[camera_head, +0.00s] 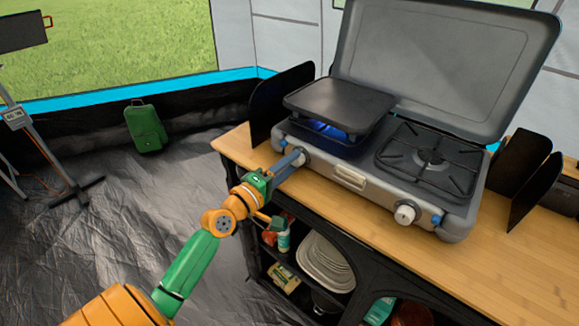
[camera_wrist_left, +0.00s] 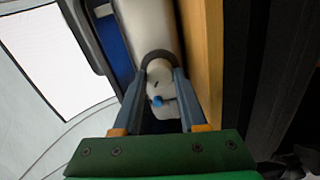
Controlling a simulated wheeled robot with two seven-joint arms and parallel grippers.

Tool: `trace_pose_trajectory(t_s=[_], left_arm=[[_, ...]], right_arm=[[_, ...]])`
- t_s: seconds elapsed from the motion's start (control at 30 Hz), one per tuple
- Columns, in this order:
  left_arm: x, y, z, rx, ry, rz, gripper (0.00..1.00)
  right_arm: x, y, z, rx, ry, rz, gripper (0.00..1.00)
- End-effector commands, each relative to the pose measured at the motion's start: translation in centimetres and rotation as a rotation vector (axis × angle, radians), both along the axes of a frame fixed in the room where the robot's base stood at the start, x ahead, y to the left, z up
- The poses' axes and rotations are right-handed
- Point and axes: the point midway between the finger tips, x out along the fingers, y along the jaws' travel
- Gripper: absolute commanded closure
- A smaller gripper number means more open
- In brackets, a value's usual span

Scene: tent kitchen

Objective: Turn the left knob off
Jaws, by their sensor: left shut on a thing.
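The camping stove (camera_head: 345,178) stands on a wooden counter with its grey lid raised. The left knob (camera_head: 299,156) is on its front panel, mostly hidden by my gripper. My left gripper (camera_head: 288,165) reaches the panel from the front left and is shut on that knob. In the left wrist view the white knob (camera_wrist_left: 159,72) sits between the two fingertips of my gripper (camera_wrist_left: 161,74). A blue flame (camera_head: 327,129) burns under the griddle plate (camera_head: 339,105) on the left burner. The right knob (camera_head: 405,212) is white and free. My right gripper is not in view.
The right burner (camera_head: 429,158) has a bare black grate. Dark upright panels (camera_head: 281,100) flank the stove. The shelf below holds plates (camera_head: 325,262) and bottles.

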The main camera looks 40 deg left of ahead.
Motion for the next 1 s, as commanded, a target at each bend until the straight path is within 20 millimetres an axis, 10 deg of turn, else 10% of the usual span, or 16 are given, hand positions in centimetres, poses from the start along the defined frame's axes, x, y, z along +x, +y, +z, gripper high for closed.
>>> trace_pose_trajectory(t_s=[1.0], left_arm=[[0.0, 0.0, 0.5, 0.827, -0.071, 0.004, 1.0]], right_arm=[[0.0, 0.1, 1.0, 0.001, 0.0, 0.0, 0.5]])
